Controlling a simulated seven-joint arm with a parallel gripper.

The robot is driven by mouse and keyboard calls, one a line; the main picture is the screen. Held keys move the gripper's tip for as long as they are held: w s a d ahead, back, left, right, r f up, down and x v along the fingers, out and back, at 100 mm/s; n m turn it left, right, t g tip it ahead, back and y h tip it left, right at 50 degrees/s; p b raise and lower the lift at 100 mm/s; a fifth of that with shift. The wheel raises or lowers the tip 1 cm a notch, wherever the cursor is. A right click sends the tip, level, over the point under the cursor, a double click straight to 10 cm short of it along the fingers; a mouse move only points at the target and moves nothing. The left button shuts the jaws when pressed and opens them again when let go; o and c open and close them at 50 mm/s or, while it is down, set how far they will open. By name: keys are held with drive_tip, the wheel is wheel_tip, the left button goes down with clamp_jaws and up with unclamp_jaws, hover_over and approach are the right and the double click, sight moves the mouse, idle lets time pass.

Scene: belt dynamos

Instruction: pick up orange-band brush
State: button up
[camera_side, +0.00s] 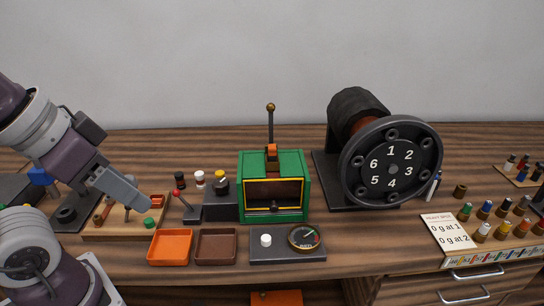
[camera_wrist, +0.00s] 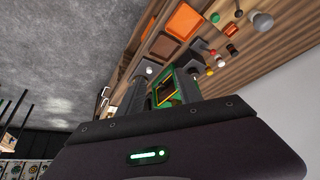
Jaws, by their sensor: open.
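Several small brushes with coloured bands stand in a rack (camera_side: 490,252) at the right end of the table in the side view. One front-row brush (camera_side: 520,229) looks orange-banded, but it is too small to be sure. My gripper (camera_side: 146,205) is far to the left, above the wooden board, well away from the brushes. In the wrist view the two dark fingers of my gripper (camera_wrist: 162,78) stand apart. I see nothing held between them. No orange-banded brush can be made out in the wrist view.
A green box (camera_side: 273,213) with an upright lever stands mid-table. The black wheel machine (camera_side: 390,165) stands between it and the brushes. An orange tray (camera_side: 170,247), a brown tray (camera_side: 216,247) and a gauge panel (camera_side: 280,257) lie in front. A white card (camera_side: 447,233) lies beside the rack.

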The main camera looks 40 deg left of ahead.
drive_tip(key=w+r+n+g, duration=0.25)
drive_tip(key=w+r, duration=0.35)
drive_tip(key=w, duration=0.5)
drive_tip(key=n+g, duration=0.3)
drive_tip(key=n, duration=0.3)
hover_over(272, 147)
drive_tip(key=s, duration=0.2)
wheel_tip(272, 147, down, 7)
drive_tip(key=shift+n, duration=0.25)
drive_tip(key=f, duration=0.2)
drive_tip(key=w+f, duration=0.1)
drive_tip(key=f, duration=0.2)
drive_tip(key=w+f, duration=0.1)
drive_tip(key=f, duration=0.2)
drive_tip(key=shift+w, duration=0.15)
clamp_jaws()
